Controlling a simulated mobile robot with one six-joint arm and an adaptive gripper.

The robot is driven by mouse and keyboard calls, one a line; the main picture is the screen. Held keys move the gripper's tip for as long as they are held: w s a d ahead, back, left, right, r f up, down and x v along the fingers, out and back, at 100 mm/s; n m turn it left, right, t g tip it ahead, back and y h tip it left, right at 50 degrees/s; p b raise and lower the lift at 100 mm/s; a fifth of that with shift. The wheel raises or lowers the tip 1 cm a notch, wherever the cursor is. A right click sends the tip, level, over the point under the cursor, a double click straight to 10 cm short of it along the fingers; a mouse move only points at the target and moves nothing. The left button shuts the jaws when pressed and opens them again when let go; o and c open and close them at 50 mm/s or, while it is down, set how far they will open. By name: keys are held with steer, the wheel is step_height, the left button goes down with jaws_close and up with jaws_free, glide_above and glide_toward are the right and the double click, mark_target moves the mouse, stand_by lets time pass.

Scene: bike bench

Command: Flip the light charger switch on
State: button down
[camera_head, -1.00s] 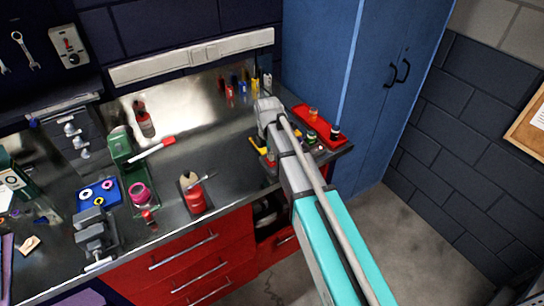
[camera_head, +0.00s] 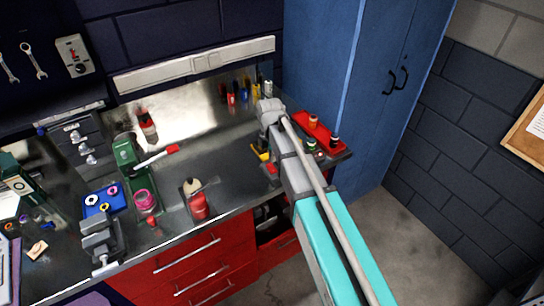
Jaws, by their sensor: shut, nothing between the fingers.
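A pale box (camera_head: 75,56) with a small red part and a dark round knob is mounted on the dark wall at upper left. It looks like a switch box, but I cannot tell whether it is the light charger or how its switch is set. A long white strip (camera_head: 195,64) with a square plate in its middle runs along the wall above the bench. My arm, teal and grey, reaches from the lower right over the bench's right end, far from the box. My gripper cannot be made out; the arm hides that area.
The bench (camera_head: 240,185) holds a red bottle (camera_head: 199,205), a green tool holder (camera_head: 124,153), a vise (camera_head: 100,238), a blue tray (camera_head: 106,208) and a red tray (camera_head: 318,131). A blue cabinet (camera_head: 335,60) stands to the right. The floor (camera_head: 425,235) beside it looks clear.

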mark_target(274, 171)
step_height(274, 171, up, 10)
steer(key=s+p, duration=0.1)
steer(key=p, duration=0.8)
steer(key=shift+d+r+p, duration=0.25)
steer(key=shift+d+p, duration=0.1)
steer(key=shift+p, duration=0.05)
steer(key=s+d+f+m+b, duration=0.4)
steer(key=s+d+m, duration=0.2)
steer(key=d+m, duration=0.5)
steer(key=s+d+f+m+b, duration=0.4)
steer(key=s+d+m, duration=0.3)
steer(key=d+m, duration=0.3)
steer(key=m, duration=0.4)
steer(key=shift+d+t+y, duration=0.3)
steer(key=shift+d+t, duration=0.05)
steer(key=shift+t, duration=0.05)
